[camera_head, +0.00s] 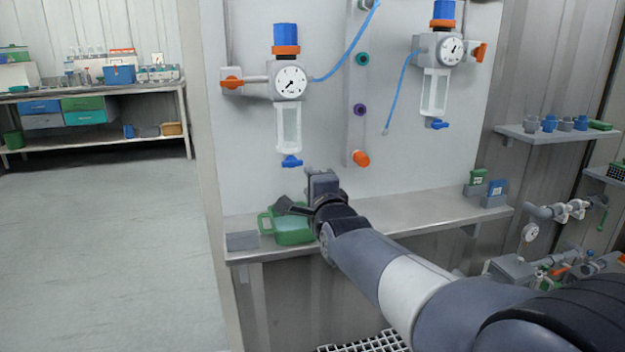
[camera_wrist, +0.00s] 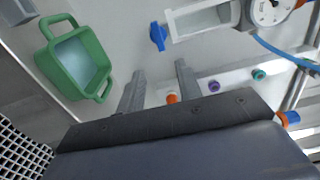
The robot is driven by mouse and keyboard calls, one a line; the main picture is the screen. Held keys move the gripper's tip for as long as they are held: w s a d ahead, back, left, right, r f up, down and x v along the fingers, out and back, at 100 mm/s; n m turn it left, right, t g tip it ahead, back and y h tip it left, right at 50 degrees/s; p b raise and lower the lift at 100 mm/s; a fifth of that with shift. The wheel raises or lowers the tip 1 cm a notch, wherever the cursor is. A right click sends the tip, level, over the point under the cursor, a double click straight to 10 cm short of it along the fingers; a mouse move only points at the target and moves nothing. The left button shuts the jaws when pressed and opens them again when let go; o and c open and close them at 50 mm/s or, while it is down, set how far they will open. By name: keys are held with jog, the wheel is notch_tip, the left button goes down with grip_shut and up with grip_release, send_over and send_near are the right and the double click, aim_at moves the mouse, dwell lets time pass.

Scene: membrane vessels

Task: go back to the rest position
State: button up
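My gripper (camera_wrist: 160,85) shows in the wrist view with two grey fingers apart and nothing between them. In the head view my gripper (camera_head: 308,190) is over the metal shelf (camera_head: 400,213), near the wall panel, and my forearm hides part of it. A green jug (camera_head: 292,228) stands on the left part of the shelf, just below my gripper; it also shows at the upper left of the wrist view (camera_wrist: 98,48). The jug is apart from the fingers in the wrist view.
On the panel are two gauge units, left (camera_head: 290,82) and right (camera_head: 451,47), with blue hoses. An orange plug (camera_head: 361,158) sits low between them. Green (camera_head: 479,177) and blue (camera_head: 496,187) items stand at the shelf's right end. Open floor (camera_head: 100,240) lies left.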

aim_at(298, 164)
jog(key=b+x, duration=0.1)
jog(key=x, duration=0.9)
jog(key=shift+w, duration=0.35)
